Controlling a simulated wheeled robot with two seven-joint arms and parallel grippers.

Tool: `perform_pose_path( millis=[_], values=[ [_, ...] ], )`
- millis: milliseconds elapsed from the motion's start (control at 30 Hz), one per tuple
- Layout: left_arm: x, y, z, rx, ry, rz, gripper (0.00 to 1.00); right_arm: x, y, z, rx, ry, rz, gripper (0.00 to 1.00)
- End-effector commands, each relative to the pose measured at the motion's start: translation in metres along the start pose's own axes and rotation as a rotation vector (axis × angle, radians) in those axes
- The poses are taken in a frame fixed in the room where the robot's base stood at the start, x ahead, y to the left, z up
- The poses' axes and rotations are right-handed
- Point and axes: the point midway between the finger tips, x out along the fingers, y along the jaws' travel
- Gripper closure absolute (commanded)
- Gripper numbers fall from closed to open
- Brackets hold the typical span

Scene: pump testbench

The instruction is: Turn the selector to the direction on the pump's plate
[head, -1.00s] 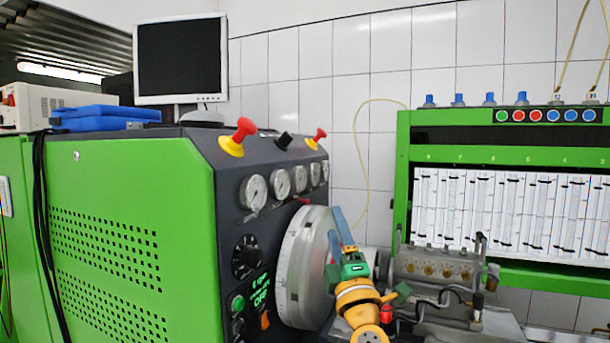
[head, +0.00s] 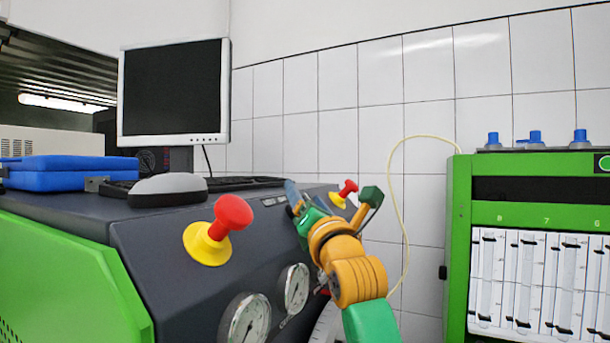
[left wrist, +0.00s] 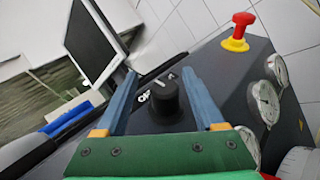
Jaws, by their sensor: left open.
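A black selector knob (left wrist: 165,97) stands on the dark sloping top of the test bench in the left wrist view, with white lettering beside it. A pale pointer mark seems to show on its top, but I cannot read its direction surely. My left gripper (left wrist: 159,73) is open, with its blue fingers on either side of the knob in that view. I cannot tell whether they touch it. The pump's plate and my right gripper are not in view.
A large red mushroom button (head: 220,222) on a yellow base is left of my left gripper; a smaller one (head: 345,192) is close on its right. Gauges (head: 247,318) line the bench front. A mouse (head: 168,189) and monitor (head: 173,92) are behind. A green flowmeter cabinet (head: 460,240) stands right.

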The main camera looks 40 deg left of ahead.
Motion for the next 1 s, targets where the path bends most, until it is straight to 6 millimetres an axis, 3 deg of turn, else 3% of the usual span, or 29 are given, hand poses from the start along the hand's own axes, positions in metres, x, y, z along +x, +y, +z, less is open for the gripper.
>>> perform_pose_path(
  millis=[33, 100, 367, 467, 633, 1000],
  values=[
    [0.010, 0.004, 0.006, 0.005, 0.002, 0.001, 0.29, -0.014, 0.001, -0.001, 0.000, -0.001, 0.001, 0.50],
    [0.017, 0.002, 0.004, 0.004, 0.001, -0.001, 0.29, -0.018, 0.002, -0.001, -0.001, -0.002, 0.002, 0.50],
    [0.020, -0.001, -0.001, 0.002, -0.001, 0.000, 0.29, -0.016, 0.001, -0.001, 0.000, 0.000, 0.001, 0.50],
    [0.020, -0.001, -0.001, 0.002, -0.001, 0.000, 0.51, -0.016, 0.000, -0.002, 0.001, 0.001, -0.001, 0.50],
    [0.020, -0.001, 0.000, 0.002, -0.001, 0.000, 0.97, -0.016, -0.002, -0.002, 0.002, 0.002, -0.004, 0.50],
    [0.020, 0.001, 0.001, -0.003, -0.002, 0.049, 1.00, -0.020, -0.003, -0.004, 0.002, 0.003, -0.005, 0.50]
  ],
)
